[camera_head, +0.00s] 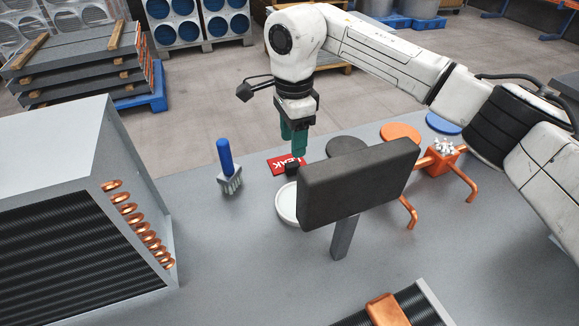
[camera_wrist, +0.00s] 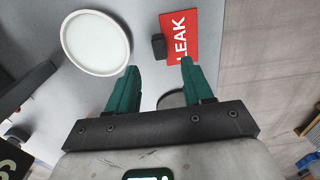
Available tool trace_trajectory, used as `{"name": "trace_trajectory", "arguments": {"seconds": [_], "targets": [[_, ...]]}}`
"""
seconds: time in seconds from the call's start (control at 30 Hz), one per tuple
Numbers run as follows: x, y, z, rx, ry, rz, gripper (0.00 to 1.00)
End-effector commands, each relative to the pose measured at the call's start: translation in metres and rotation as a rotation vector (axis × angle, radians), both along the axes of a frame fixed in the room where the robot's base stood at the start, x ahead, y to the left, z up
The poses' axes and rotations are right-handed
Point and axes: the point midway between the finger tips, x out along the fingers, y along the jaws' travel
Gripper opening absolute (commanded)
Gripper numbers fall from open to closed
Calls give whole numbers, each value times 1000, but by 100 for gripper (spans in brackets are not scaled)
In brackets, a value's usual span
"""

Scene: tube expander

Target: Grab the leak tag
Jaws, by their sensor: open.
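The leak tag (camera_head: 288,162) is a red card with white "LEAK" lettering, lying on the grey bench top. A small black block (camera_head: 291,168) sits at its edge. In the wrist view the tag (camera_wrist: 197,28) is at the top right, with the black block (camera_wrist: 158,46) at its left edge. My gripper (camera_head: 296,150) is above the bench by the tag, its green fingers pointing down. In the wrist view my gripper (camera_wrist: 159,76) is open and empty, with the right fingertip overlapping the tag's lower edge and the black block ahead of the gap.
A white round dish (camera_head: 288,204) is beside the tag, partly behind a dark panel (camera_head: 358,183) on a post. A blue-handled brush (camera_head: 227,165) stands left. A finned coil unit (camera_head: 80,215) fills the left. Copper parts (camera_head: 438,160) and round discs (camera_head: 346,146) are right.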

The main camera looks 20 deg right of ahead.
Motion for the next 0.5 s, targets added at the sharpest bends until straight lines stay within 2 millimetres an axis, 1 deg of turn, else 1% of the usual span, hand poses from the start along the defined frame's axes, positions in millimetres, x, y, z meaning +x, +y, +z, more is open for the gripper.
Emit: {"name": "trace_trajectory", "arguments": {"seconds": [0.03,0.27,0.5], "targets": [[0,0,-6,1,1,0,51],[0,1,-22,1,1,-1,51],[-1,2,-56,2,2,-1,51]]}}
